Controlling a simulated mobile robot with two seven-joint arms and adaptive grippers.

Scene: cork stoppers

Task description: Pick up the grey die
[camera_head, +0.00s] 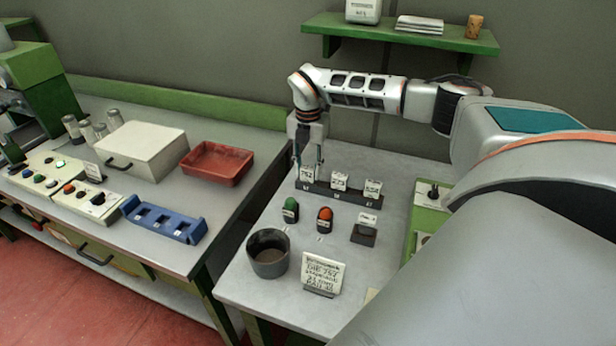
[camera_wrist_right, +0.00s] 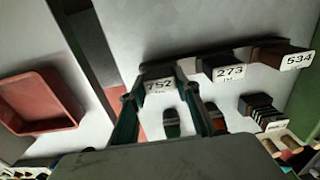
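A dark rack (camera_head: 340,194) on the right-hand table holds three blocks with white number labels. The leftmost block, labelled 752 (camera_head: 306,174), looks dark grey in the right wrist view (camera_wrist_right: 160,85) and seems to be the grey die. The blocks 273 (camera_wrist_right: 228,72) and 534 (camera_wrist_right: 297,60) look browner. My right gripper (camera_head: 308,162) points down over the left end of the rack. In the wrist view its fingers (camera_wrist_right: 166,118) are apart, with the label 752 between them in the picture. I cannot tell whether they touch it. My left gripper is not in view.
Before the rack stand a green stopper (camera_head: 290,208), an orange one (camera_head: 325,219) and a small labelled piece (camera_head: 364,234). Nearer are a dark cup (camera_head: 268,253) and a card (camera_head: 322,273). A red tray (camera_head: 215,163) is on the left table, across a gap.

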